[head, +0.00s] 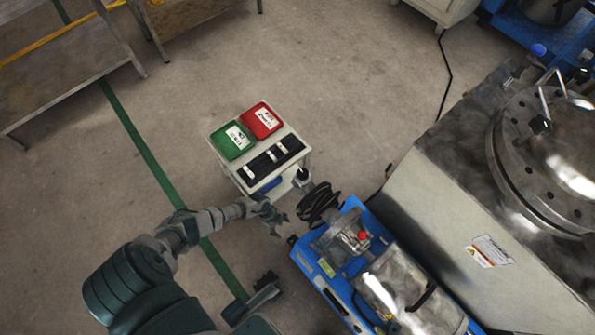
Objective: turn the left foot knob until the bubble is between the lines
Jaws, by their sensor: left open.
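My left gripper (277,226) is open and empty. It is in the middle of the head view, just below a small pale cart and left of the blue machine's upper end. I see no contact with either. The blue machine (325,285) has a metal body, a red button (362,235) and dark handles. A small dark part (292,240) shows at its upper-left corner; I cannot tell whether it is a foot knob. The bubble and its lines cannot be made out. My right gripper cannot be made out.
The pale cart (226,165) carries a green bin (232,140), a red bin (262,120) and a black strip with pale pieces. A coiled black cable (318,203) lies beside the machine. A large steel vessel (455,180) fills the right.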

